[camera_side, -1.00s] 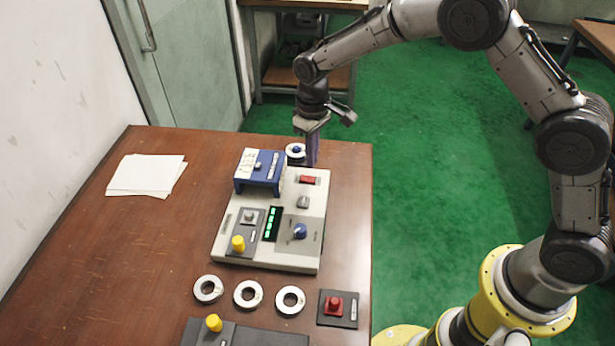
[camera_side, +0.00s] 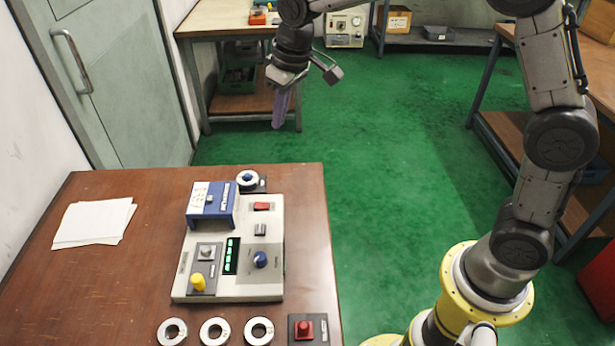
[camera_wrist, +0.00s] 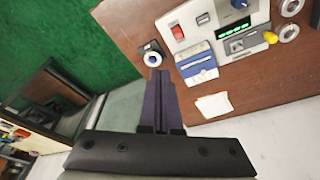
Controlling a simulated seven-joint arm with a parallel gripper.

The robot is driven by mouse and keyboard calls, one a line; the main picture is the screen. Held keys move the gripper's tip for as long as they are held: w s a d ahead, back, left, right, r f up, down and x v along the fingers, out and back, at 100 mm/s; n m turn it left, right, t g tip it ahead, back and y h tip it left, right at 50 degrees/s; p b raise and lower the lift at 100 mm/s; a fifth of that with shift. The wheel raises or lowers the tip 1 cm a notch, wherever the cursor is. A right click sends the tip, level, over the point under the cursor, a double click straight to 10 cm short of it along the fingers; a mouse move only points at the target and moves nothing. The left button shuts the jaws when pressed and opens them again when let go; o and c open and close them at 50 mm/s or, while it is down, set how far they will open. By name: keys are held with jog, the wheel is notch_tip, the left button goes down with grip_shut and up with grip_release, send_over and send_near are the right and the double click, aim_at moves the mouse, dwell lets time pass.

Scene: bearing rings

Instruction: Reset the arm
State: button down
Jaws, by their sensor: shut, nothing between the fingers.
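My gripper (camera_side: 281,112) is raised in the air above and beyond the far edge of the table in the side view. Its purple fingers are closed together and hold nothing. It also shows in the wrist view (camera_wrist: 159,78), fingers shut. A bearing ring (camera_side: 248,180) sits on a small dark base with a blue knob at the table's far edge, well below my gripper; it also shows in the wrist view (camera_wrist: 152,58). Three more rings (camera_side: 172,331), (camera_side: 215,331), (camera_side: 260,330) lie in a row near the bottom of the side view.
A light grey machine (camera_side: 236,290) with a blue block (camera_side: 212,204), a yellow knob and a green display stands on the brown table (camera_side: 130,250). A red button box (camera_side: 303,330) is at front right. White papers (camera_side: 94,221) lie at left. Space around my raised gripper is clear.

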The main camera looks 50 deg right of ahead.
jog(key=s+d+r+m+t, duration=0.1)
jog(key=s+d+r, duration=0.2)
jog(key=s+r, duration=0.35)
jog(key=s+d+r+t, duration=0.2)
jog(key=s+d+r, duration=0.15)
jog(key=s, duration=0.65)
jog(key=s+f+m, duration=0.1)
jog(key=s+f, duration=0.6)
jog(key=s, duration=0.6)
jog(key=shift+s+d, duration=0.2)
jog(key=shift+d, duration=0.15)
